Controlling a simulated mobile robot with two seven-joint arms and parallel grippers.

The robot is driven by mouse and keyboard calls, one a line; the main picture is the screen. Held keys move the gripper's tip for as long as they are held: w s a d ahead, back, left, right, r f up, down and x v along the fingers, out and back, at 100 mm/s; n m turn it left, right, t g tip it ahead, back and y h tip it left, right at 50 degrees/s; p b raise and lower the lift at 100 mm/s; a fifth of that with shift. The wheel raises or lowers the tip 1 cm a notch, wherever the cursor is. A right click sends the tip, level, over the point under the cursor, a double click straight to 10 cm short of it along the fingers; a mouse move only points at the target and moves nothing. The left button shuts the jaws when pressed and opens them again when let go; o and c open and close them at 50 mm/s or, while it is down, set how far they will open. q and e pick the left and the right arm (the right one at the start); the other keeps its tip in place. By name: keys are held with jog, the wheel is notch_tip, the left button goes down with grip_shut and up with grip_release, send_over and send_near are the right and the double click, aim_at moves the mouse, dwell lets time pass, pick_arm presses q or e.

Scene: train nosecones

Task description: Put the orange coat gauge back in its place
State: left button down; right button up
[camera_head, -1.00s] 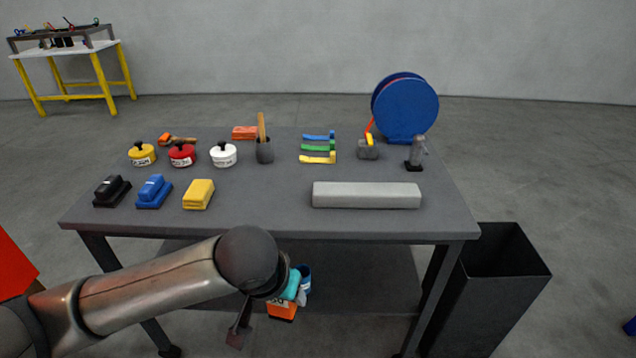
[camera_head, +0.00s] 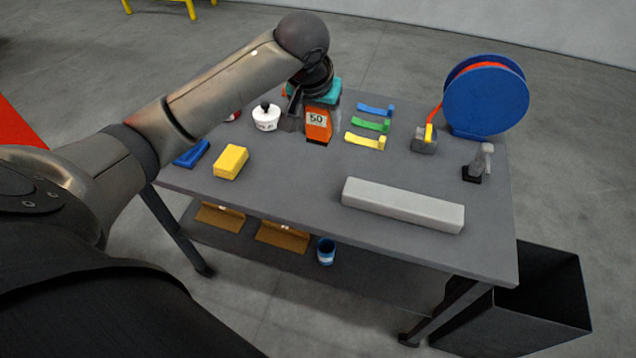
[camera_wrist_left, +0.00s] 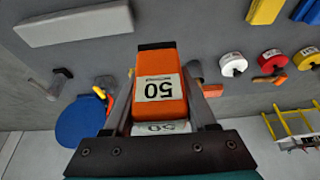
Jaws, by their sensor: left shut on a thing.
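The orange coat gauge (camera_head: 318,124) is a boxy block with a white label reading 50. My left gripper (camera_head: 320,93) is shut on it over the back middle of the grey table (camera_head: 290,200). In the left wrist view the gauge (camera_wrist_left: 158,92) sits between the two fingers of the gripper (camera_wrist_left: 160,105), its label upside down and its dark end pointing away. I cannot tell whether its lower end touches the table. My right gripper is in neither view now.
Blue, green and yellow strips (camera_head: 370,125) lie right of the gauge, a white round pot (camera_head: 265,118) left. A yellow block (camera_head: 231,161), a long grey bar (camera_head: 402,205), a blue reel (camera_head: 487,97) and a small grey stand (camera_head: 478,163) share the tabletop. The front middle is bare.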

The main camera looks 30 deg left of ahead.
pick_arm(q)
jog(key=shift+a+r, duration=0.25)
jog(key=shift+r, duration=0.05)
notch_tip(320, 180, down, 20)
jog(key=b, duration=0.3)
jog(key=shift+w+r, duration=0.1)
jog(key=shift+w, duration=0.05)
jog(key=shift+c, duration=1)
grip_release()
jog(key=shift+f, duration=0.2)
jog(key=shift+r, duration=0.1)
jog(key=p+v, duration=0.2)
jog(key=v, duration=1)
jog(key=shift+p, duration=0.35)
jog(key=shift+a, duration=0.1)
